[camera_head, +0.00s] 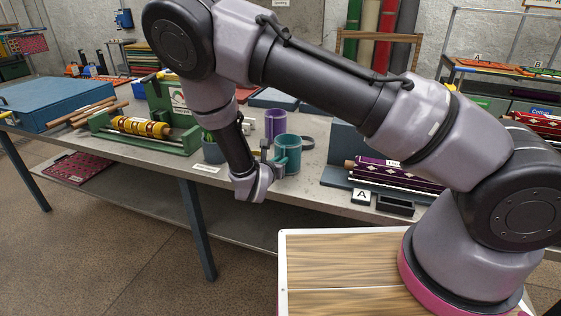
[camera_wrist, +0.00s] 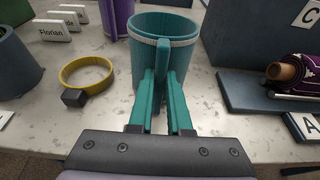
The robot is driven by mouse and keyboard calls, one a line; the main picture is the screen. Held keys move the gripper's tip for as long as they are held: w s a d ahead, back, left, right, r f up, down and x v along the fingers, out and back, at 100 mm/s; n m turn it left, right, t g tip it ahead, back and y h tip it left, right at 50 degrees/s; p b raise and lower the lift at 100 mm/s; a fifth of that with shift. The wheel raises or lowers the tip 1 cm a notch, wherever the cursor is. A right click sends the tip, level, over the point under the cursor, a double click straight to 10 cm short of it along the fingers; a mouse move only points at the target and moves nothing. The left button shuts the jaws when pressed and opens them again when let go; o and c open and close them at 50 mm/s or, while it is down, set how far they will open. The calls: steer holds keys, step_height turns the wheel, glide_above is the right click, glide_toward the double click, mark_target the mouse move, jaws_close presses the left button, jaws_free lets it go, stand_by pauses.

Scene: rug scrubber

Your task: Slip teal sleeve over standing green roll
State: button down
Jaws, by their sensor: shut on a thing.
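The teal sleeve (camera_head: 290,150) is an open-topped, upright cylinder with a pale band near its rim and a side handle. It also fills the upper middle of the wrist view (camera_wrist: 180,35). My gripper (camera_wrist: 161,82) is shut on its handle, in front of the wall; in the head view my gripper (camera_head: 266,160) is at its left side. I cannot tell whether its base touches the table. A bit of green (camera_head: 206,134) shows above a dark grey pot (camera_head: 213,153), mostly behind my arm; I cannot tell whether it is the green roll.
A purple sleeve (camera_head: 275,123) stands close behind the teal one. A yellow ring with a dark block (camera_wrist: 86,77) lies left of my gripper. Name cards (camera_wrist: 55,30) stand beyond it. A blue-grey stand with a patterned roll (camera_wrist: 295,75) is at right.

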mark_target(281, 147)
stand_by(0.4)
steer(key=shift+r, duration=2.55)
steer(key=shift+d, duration=0.1)
